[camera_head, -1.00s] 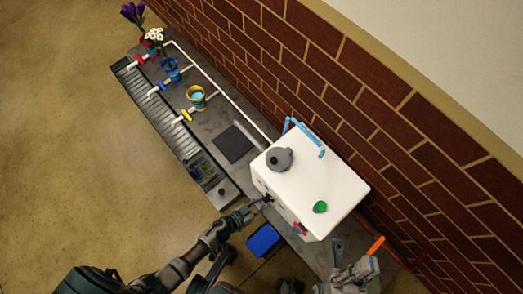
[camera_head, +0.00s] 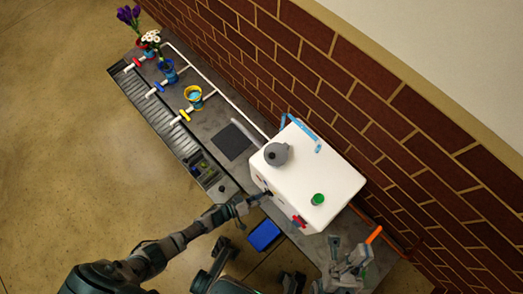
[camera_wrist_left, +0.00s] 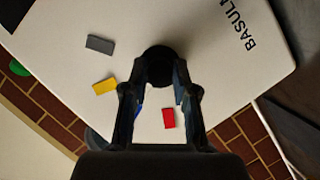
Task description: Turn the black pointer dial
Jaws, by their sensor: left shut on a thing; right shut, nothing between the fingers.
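The black pointer dial (camera_wrist_left: 158,52) is a dark round knob on the flat face of the white box (camera_head: 318,180). My left gripper (camera_wrist_left: 160,78) reaches the dial from below in the left wrist view. Its fingers are shut on the dial, one on each side, and hide part of it, so the pointer's direction cannot be read. In the head view my left gripper (camera_head: 262,197) meets the front face of the box, and the dial is mostly hidden there. My right gripper (camera_head: 358,258) is shut and empty, to the right of the box front.
Grey (camera_wrist_left: 99,44), yellow (camera_wrist_left: 104,86) and red (camera_wrist_left: 169,118) rectangles lie on the dial's face. A grey kettle-like object (camera_head: 276,153) and a green round object (camera_head: 318,199) are on the box top. A blue bin (camera_head: 264,235) stands below. Brick wall lies behind.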

